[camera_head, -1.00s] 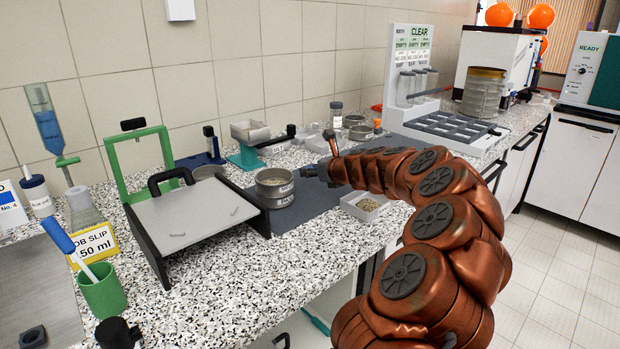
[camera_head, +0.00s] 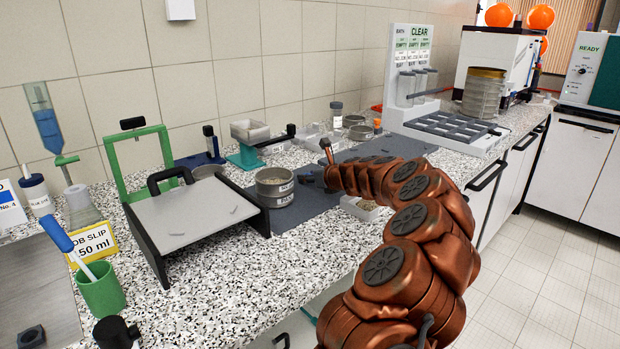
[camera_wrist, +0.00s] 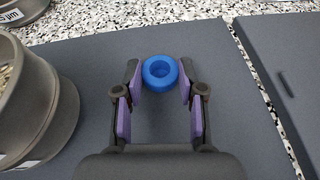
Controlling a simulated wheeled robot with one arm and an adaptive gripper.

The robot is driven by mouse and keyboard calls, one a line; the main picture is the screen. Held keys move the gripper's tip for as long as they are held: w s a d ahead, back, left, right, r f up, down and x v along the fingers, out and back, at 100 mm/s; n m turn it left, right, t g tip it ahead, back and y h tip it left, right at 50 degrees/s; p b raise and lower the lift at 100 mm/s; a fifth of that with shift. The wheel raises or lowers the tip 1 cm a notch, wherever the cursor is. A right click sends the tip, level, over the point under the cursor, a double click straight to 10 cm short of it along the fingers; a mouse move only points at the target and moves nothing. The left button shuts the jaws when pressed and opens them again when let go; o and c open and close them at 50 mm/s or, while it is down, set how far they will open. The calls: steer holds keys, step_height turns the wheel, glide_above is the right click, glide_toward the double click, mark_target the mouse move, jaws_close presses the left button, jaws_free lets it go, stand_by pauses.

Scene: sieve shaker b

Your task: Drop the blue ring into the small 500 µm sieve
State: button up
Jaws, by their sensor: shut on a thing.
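My gripper (camera_wrist: 160,88) is shut on the blue ring (camera_wrist: 159,72), which sits between its fingertips in the wrist view. The ring is held above or near a dark grey mat; the exact height is unclear. A round metal sieve stack (camera_wrist: 38,110) with grainy contents stands just left of the gripper in the wrist view. It also shows in the head view (camera_head: 275,188), left of my gripper (camera_head: 307,181). A second round metal vessel (camera_wrist: 22,10) is cut off at the top left, its label ending in "µm"; the full number is unreadable. The ring cannot be made out in the head view.
A dark mat (camera_head: 300,207) lies under the stack. A tilted grey board (camera_head: 195,215) stands left of it, and a balance-like device with a metal pan (camera_head: 250,132) behind. A white tray (camera_head: 352,207) is partly hidden by my arm. A rack (camera_head: 450,128) stands to the right.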

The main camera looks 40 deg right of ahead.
steer(key=shift+f, duration=0.1)
steer(key=o, duration=0.8)
